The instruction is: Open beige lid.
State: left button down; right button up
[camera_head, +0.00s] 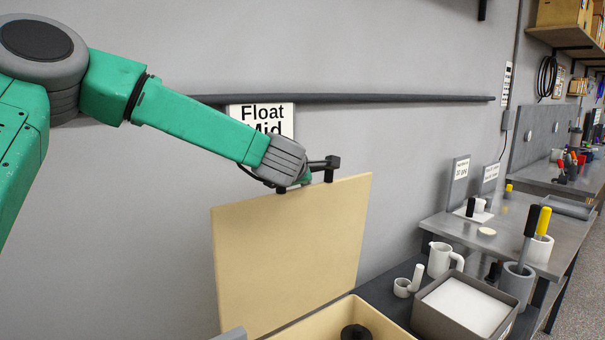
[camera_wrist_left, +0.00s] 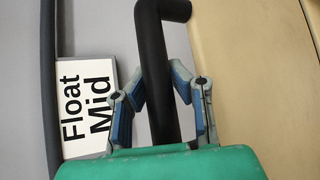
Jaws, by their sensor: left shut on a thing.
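The beige lid (camera_head: 290,255) stands nearly upright, swung up from the beige box (camera_head: 318,322) at the bottom of the head view. Its flat face also shows at the right of the left wrist view (camera_wrist_left: 260,70). A black bar handle (camera_head: 333,163) is at the lid's top edge. My left gripper (camera_head: 307,176) is at that top edge, shut on the handle. In the left wrist view the black handle (camera_wrist_left: 155,50) runs between the two fingers (camera_wrist_left: 163,88). My right gripper is not in view.
A dark object (camera_head: 356,332) sits in the open box. A grey wall with a dark rail (camera_head: 400,98) and a "Float Mid" sign (camera_head: 262,112) is behind. To the right stand a grey bin (camera_head: 468,305), a white jug (camera_head: 440,260) and a marker cup (camera_head: 516,285).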

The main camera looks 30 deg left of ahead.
pick_arm(q)
jog(key=shift+d+r, duration=0.1)
jog(key=shift+r, duration=0.4)
jog(key=c, duration=1.4)
grip_release()
jog(key=shift+o, duration=0.2)
jog(key=shift+s+d, duration=0.15)
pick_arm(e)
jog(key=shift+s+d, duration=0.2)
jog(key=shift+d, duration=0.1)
pick_arm(q)
jog(key=shift+f, duration=0.1)
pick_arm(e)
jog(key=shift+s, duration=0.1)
pick_arm(q)
jog(key=v, duration=1.2)
jog(key=shift+f, duration=0.1)
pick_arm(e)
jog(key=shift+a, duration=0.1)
